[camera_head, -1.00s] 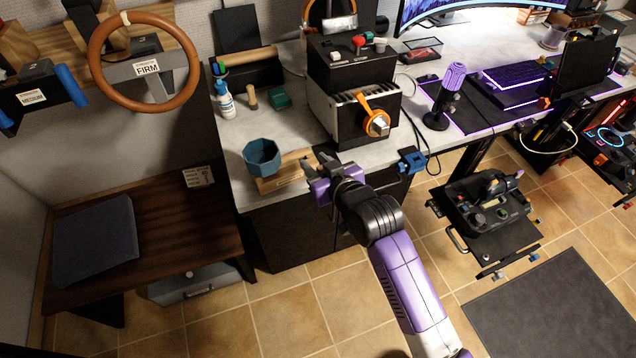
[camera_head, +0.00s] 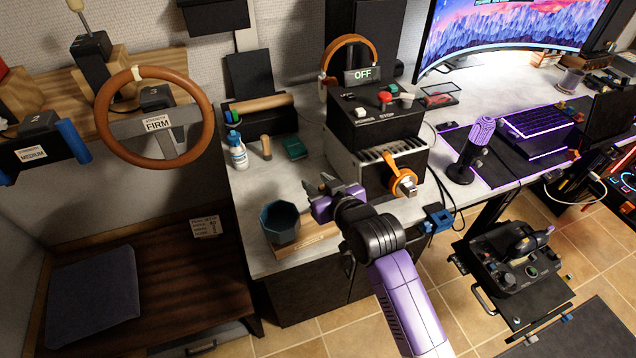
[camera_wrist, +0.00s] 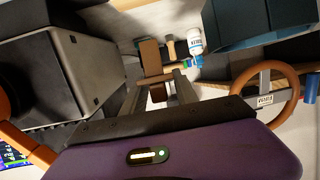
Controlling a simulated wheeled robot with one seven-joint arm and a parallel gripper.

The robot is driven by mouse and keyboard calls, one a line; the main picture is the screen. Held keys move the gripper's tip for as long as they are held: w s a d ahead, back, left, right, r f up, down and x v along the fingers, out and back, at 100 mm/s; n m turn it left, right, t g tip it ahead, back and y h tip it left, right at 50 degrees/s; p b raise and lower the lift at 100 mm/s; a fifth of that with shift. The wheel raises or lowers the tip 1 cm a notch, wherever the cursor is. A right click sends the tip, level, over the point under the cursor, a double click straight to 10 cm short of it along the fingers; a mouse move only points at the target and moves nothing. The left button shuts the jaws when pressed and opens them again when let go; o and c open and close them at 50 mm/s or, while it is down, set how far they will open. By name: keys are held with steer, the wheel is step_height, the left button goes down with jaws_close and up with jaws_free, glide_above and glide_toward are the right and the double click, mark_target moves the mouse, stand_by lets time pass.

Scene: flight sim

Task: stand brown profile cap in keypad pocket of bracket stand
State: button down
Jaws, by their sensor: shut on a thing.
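My gripper (camera_head: 328,186) is above the front part of the desk, between the teal cup and the black machine. In the wrist view, my gripper (camera_wrist: 156,88) is shut on a brown piece, the brown profile cap (camera_wrist: 150,56), which sticks out beyond the fingertips. In the head view the cap cannot be made out at the fingers. I cannot tell for sure which thing is the bracket stand; its keypad pocket is not clearly seen.
A teal cup (camera_head: 281,222) stands by a labelled wooden block (camera_head: 310,240) at the desk's front edge. The black machine (camera_head: 375,130) with an orange-ringed knob is close on the right. Behind are a white bottle (camera_head: 238,152), a wooden peg (camera_head: 266,147) and a green box (camera_head: 294,147).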

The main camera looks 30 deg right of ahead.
steer(key=shift+f+b, duration=1.75)
steer(key=shift+f, duration=0.95)
steer(key=shift+s+f+b, duration=0.1)
steer(key=shift+f+b, duration=1.05)
steer(key=shift+f, duration=1.3)
stand_by(1.0)
steer(key=shift+r, duration=0.1)
steer(key=shift+r+p, duration=3.2)
steer(key=shift+r, duration=0.4)
